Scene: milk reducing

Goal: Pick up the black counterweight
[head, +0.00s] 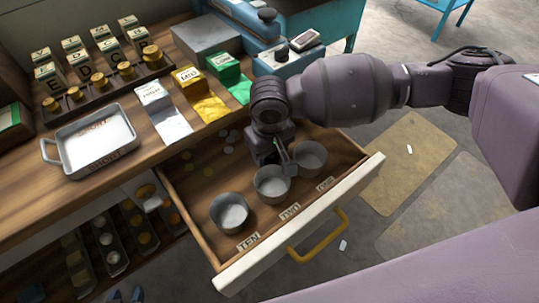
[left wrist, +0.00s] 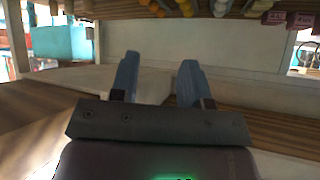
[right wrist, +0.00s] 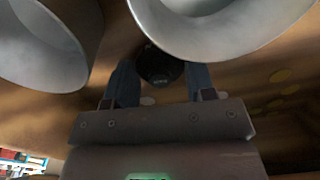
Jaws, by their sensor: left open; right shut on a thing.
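The black counterweight (right wrist: 160,68) is a small dark round piece in the right wrist view, between the fingers of my right gripper (right wrist: 160,84). My right gripper is shut on it. In the head view my right gripper (head: 282,160) reaches down into the open drawer, close behind the middle metal cup, and hides the counterweight. My left gripper (left wrist: 156,78) is open and empty in the left wrist view.
The open drawer (head: 322,207) holds three metal cups (head: 229,212) along its front, labelled TEN, TWO and one unclear, with flat discs behind. A metal tray (head: 95,145), small boxes and a blue scale (head: 245,20) stand on the counter above.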

